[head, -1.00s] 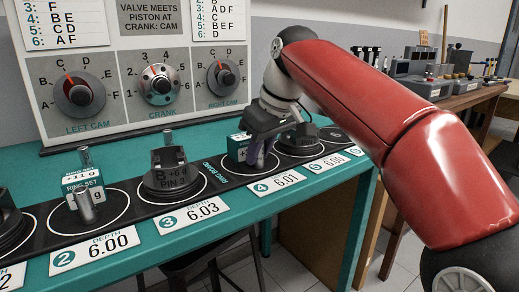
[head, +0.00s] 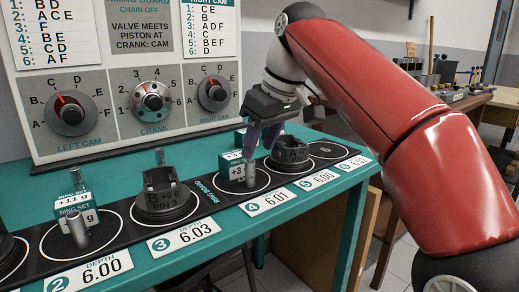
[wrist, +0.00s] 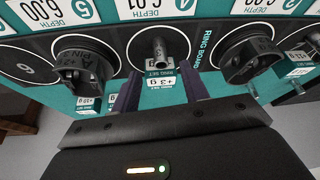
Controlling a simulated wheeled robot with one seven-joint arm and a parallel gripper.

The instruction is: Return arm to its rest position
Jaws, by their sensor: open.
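My gripper (head: 263,138) is open and empty, just above and behind spot 4 on the ring board (head: 212,187). Its two purple fingers point down near a small metal pin (head: 250,174) with a teal-and-white "+3" tag (head: 232,166). In the wrist view the pin (wrist: 158,48) stands in the circle beyond the fingers, with a gap between them and nothing held. My red arm reaches in from the right of the head view.
Dark piston pieces stand at spot 3 (head: 164,193) and spot 5 (head: 291,152), on either side. The timing board (head: 119,68) with dials stands behind. A ring set (head: 77,228) stands at spot 2. A wooden bench (head: 466,106) is at the right.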

